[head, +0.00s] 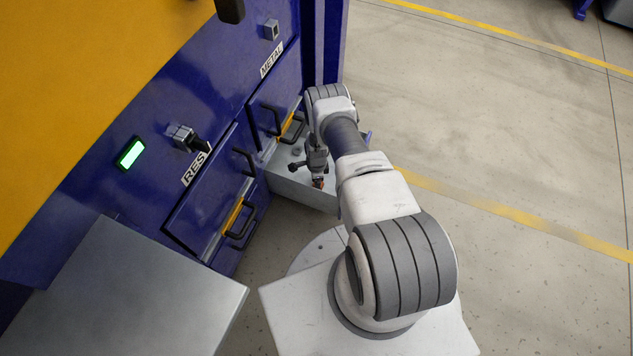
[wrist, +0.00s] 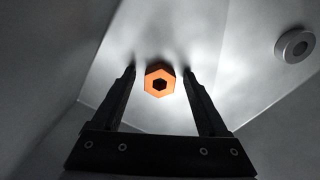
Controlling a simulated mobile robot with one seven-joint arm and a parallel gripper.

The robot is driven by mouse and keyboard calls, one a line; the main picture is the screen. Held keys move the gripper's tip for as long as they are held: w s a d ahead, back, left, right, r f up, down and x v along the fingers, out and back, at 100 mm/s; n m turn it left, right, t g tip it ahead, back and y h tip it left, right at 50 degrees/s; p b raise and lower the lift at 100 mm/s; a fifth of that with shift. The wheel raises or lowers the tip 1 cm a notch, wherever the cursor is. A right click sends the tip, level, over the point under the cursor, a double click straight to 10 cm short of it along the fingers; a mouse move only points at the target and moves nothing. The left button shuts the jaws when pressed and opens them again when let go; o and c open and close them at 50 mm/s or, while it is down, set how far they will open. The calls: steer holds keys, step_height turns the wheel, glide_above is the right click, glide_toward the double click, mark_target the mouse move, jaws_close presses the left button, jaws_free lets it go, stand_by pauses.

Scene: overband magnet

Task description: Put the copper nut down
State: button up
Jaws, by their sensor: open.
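In the wrist view the nut (wrist: 160,70) is an orange hexagon with a dark hole, between the fingertips with a gap on each side. It appears to lie on the pale floor of the open metal drawer (head: 310,194), though contact underneath is hidden. My gripper (wrist: 159,76) is open, its two black fingers on either side of the nut. In the head view my gripper (head: 318,178) reaches down into the drawer, partly hidden by my arm.
A grey ring (wrist: 295,46) lies in the drawer, right of the nut. The blue cabinet (head: 190,90) carries a METAL label (head: 271,59) above the open drawer and a RES label (head: 195,168) above a closed drawer front. A grey metal surface (head: 130,290) stands lower left.

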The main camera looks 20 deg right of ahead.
step_height(320, 180, up, 12)
steer(key=p, duration=0.5)
steer(key=shift+r, duration=0.15)
steer(key=shift+s, duration=0.1)
stand_by(0.3)
